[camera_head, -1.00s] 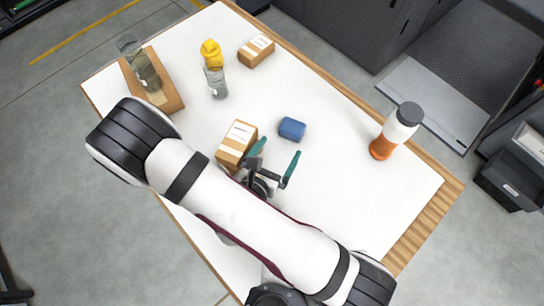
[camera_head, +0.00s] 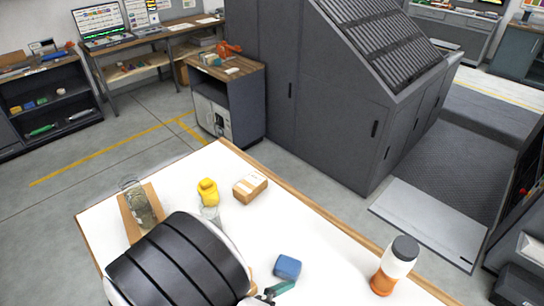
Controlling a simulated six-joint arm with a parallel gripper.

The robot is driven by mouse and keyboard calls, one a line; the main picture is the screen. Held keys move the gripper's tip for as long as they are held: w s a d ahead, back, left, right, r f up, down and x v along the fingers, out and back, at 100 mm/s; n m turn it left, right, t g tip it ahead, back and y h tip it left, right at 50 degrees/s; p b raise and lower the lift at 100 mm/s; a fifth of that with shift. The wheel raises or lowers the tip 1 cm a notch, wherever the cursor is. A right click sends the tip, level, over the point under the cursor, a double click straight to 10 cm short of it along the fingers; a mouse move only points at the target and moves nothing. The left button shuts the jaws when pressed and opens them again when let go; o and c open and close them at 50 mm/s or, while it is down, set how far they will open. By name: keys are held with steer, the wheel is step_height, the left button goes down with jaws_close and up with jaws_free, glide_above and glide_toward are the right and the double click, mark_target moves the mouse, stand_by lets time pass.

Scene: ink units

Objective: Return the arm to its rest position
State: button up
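My arm (camera_head: 180,262) fills the bottom middle of the head view, with its large black-ribbed joint close to the camera. Only a small part of my gripper (camera_head: 277,290) shows at the bottom edge, a teal finger near the blue block (camera_head: 288,267). The rest of the gripper is hidden or out of frame, so its opening cannot be read. The white-topped table (camera_head: 330,262) lies beneath the arm.
An orange-and-white bottle (camera_head: 394,266) stands at right. A grey machine (camera_head: 325,110) is behind the table.

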steer(key=m, duration=0.3)
steer(key=w+r+m+g+y, duration=0.1)
steer(key=m, duration=0.2)
steer(key=m+y, duration=0.1)
steer(key=m, duration=0.2)
steer(key=shift+w+a+r+m+g, duration=0.2)
steer(key=shift+r+m+g, duration=0.1)
steer(key=shift+r+m, duration=0.1)
steer(key=w+a+r+m+t+y, duration=0.1)
steer(key=w+a+r+m+y, duration=0.4)
steer(key=r+m, duration=0.35)
step_height(320, 180, up, 6)
steer(key=s+a+f+y, duration=0.1)
steer(key=s+a+y, duration=0.15)
steer(key=y, duration=0.25)
steer(key=s+d+r+g+h, duration=0.1)
steer(key=s+d+g+h, duration=0.2)
steer(key=s+d, duration=0.8)
steer(key=s+g, duration=0.2)
steer(key=s, duration=0.2)
steer(key=shift+s+r+g+h, duration=0.15)
steer(key=shift+g+h, duration=0.15)
steer(key=shift+g, duration=0.1)
steer(key=shift+m, duration=0.25)
